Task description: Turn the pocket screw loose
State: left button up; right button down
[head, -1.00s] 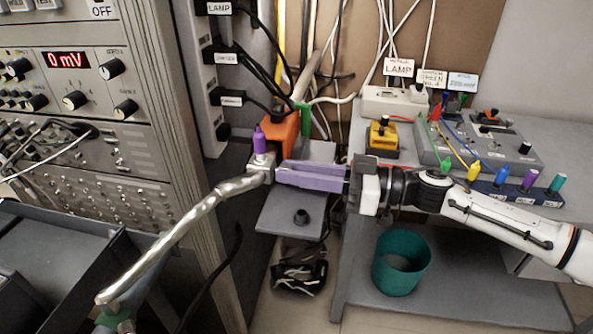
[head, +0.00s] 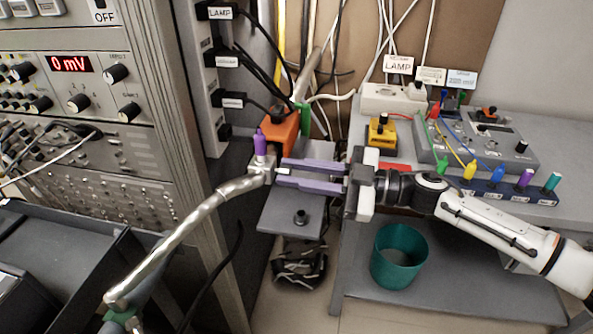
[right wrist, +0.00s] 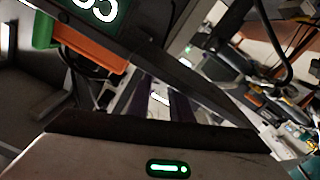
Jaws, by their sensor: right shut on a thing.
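A small metal block (head: 262,161) sits at the right end of a bent silvery tube in the head view. A purple knob (head: 261,142) stands upright on top of it. My right gripper (head: 281,172) comes in from the right, its two purple fingers level and meeting the block's right side. It is shut on a small part there, which I take for the pocket screw; the fingertips mostly hide it. In the right wrist view a small bright piece (right wrist: 159,98) shows between the dark fingers. My left gripper is not in view.
An orange box (head: 285,132) with a green post (head: 305,120) stands just behind the block. A grey plate (head: 278,216) with a black knob lies below the fingers. A rack of instruments (head: 90,120) is at left; a teal bin (head: 399,257) stands at lower right.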

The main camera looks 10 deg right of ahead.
dwell(0.4)
jog(key=c, duration=1.6)
grip_release()
